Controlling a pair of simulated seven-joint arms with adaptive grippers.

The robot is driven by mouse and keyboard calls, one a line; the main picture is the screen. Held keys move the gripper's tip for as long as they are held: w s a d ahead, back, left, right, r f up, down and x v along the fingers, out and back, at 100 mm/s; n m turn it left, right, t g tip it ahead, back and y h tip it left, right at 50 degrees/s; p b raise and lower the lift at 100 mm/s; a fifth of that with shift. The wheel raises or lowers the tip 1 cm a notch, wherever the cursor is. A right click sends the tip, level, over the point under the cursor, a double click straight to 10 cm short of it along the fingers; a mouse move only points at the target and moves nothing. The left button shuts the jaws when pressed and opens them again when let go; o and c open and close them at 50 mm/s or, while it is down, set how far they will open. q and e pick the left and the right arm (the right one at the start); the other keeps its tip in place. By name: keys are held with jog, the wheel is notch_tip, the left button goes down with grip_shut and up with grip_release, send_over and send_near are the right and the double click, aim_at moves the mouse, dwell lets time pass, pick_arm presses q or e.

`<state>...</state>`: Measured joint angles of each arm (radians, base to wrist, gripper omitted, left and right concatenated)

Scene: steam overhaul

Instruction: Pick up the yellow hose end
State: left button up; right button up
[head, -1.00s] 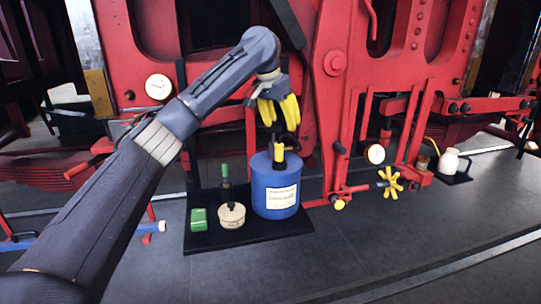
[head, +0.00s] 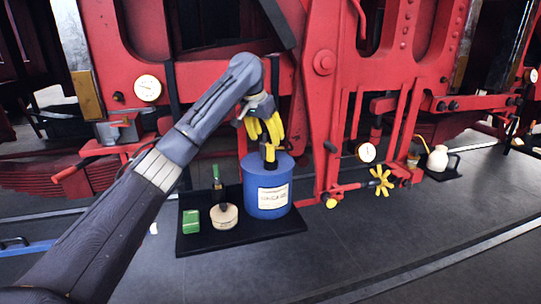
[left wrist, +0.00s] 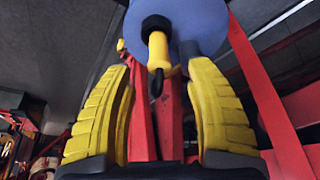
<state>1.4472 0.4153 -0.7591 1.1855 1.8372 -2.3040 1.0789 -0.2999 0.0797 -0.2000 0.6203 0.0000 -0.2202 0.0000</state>
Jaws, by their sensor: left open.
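The yellow hose end (head: 270,153) stands upright on top of the blue drum (head: 267,198), with a dark part at its foot. In the left wrist view the yellow hose end (left wrist: 158,52) lies between the finger lines, with a black collar on the drum side and a dark hook-like tip towards me. My left gripper (head: 264,137) is just above it, pointing down, yellow fingers spread. In the left wrist view the open fingers (left wrist: 160,78) stand either side of the hose end with gaps. My right gripper is not in view.
The drum stands on a black mat (head: 240,238) with a cream round tin (head: 224,216), a green-topped item (head: 216,173) and a green box (head: 191,221). The red machine frame (head: 322,100) rises close behind. The grey floor in front is clear.

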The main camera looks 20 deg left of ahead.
aim_at(269, 145)
pick_arm(q)
jog(key=shift+x, duration=3.2)
jog(key=shift+s, duration=0.1)
grip_shut()
